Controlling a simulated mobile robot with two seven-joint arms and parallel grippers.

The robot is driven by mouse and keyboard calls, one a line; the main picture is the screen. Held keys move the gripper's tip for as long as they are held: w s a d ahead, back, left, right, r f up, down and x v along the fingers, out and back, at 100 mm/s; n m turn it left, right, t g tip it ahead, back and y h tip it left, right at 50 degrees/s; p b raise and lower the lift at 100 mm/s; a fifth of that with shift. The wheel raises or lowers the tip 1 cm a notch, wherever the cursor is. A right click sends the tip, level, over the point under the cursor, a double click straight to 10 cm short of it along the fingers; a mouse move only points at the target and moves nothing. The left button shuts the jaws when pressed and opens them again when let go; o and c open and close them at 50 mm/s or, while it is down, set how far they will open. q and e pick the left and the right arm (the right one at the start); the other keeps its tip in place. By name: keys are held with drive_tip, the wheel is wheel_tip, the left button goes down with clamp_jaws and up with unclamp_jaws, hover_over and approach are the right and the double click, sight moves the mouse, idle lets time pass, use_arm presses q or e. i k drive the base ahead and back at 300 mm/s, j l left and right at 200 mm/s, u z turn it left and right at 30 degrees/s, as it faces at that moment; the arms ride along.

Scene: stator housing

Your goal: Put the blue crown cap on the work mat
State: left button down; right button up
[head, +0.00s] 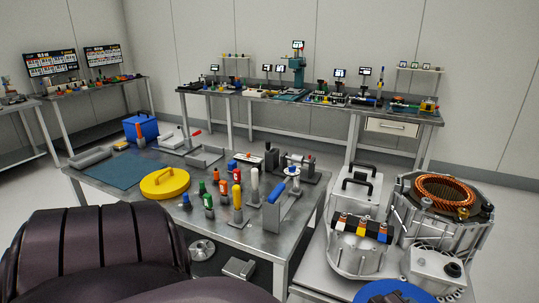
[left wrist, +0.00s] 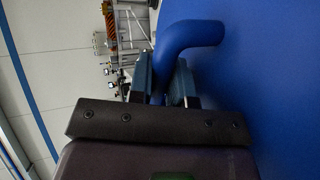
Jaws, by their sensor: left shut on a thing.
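The blue crown cap (left wrist: 260,70) fills the right side of the left wrist view, with its curved blue handle (left wrist: 190,38) at the top. My left gripper (left wrist: 164,78) is shut on this handle. In the head view, a blue round edge (head: 393,293) at the bottom right appears to be the same cap, mostly cut off. The gripper itself is not seen there. The teal work mat (head: 112,170) lies flat and bare at the left of the metal table. My right gripper is in neither view.
A yellow lid (head: 165,183) lies beside the mat's right edge. Grey trays and a blue box (head: 141,130) stand behind it. Several coloured bottles and a blue-handled tool (head: 283,207) occupy the table's right half. The stator housing (head: 440,205) stands at right.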

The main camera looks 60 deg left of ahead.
sight(126, 170)
drive_tip(key=k, duration=0.75)
drive_tip(key=k+u, duration=0.15)
drive_tip(key=u, duration=0.2)
drive_tip(key=k+u, duration=0.2)
drive_tip(key=u, duration=0.15)
drive_tip(key=i+j+u, duration=0.1)
drive_tip(key=j+u, duration=0.25)
drive_tip(key=i+j+u, duration=0.1)
drive_tip(key=u, duration=0.25)
drive_tip(key=i+j, duration=0.4)
drive_tip(key=j, duration=0.15)
drive_tip(key=i+j, duration=0.35)
drive_tip(key=j, duration=0.15)
drive_tip(key=i+j, duration=0.4)
drive_tip(key=j, duration=0.15)
drive_tip(key=i+j, duration=0.35)
drive_tip(key=j, duration=0.2)
